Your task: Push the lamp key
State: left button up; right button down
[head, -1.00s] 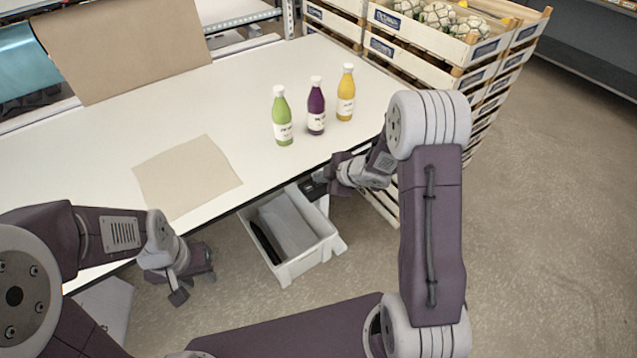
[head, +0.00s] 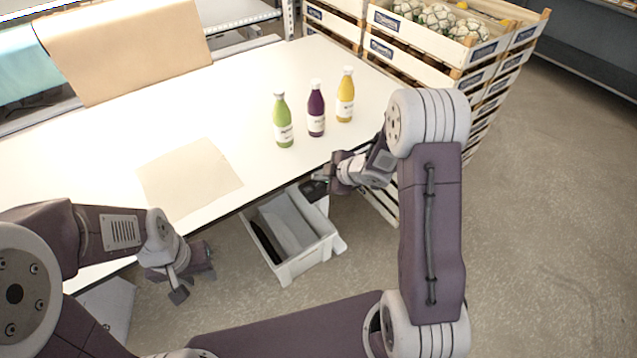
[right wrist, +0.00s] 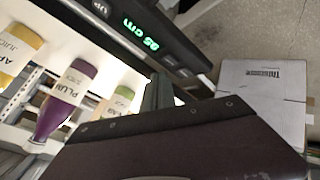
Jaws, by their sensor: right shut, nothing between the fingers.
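A dark control panel (right wrist: 130,35) runs along the table's front edge in the right wrist view. It has a key marked UP (right wrist: 100,9) and a green display reading 85 cm (right wrist: 139,33). Small keys lie further along it, partly hidden, and I cannot read which is the lamp key. My right gripper (head: 316,186) is shut and empty at the table's front edge. Its narrow fingers (right wrist: 159,92) reach the panel's lower part in the right wrist view; contact is not clear. My left gripper (head: 190,283) hangs in front of the table, and its jaw gap is unclear.
Green (head: 283,122), purple (head: 316,112) and yellow (head: 346,98) juice bottles stand on the white table (head: 245,85). A brown sheet (head: 190,178) lies to their left. A grey bin (head: 290,240) is below the front edge. Stacked crates (head: 440,65) stand behind at right.

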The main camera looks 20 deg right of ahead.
notch_tip(320, 180, up, 6)
jog(key=p, duration=0.5)
jog(key=shift+p, duration=0.4)
notch_tip(320, 180, up, 9)
jog(key=m+t+h+b, duration=0.1)
jog(key=t, duration=0.1)
send_over(320, 186)
jog(key=a, duration=0.2)
jog(key=s+d+f+m+g+h, duration=0.1)
jog(key=s+d+f+m+g, duration=0.1)
jog(key=s+m, duration=0.5)
jog(key=s+d+f+m+g+h, duration=0.2)
jog(key=s+f+m+g, duration=0.3)
jog(key=s, duration=1.1)
jog(key=m+g, duration=0.1)
jog(key=m, duration=0.1)
jog(key=shift+s+m+g+h, duration=0.25)
jog(key=shift+m+g+h, duration=0.05)
jog(key=shift+m, duration=0.1)
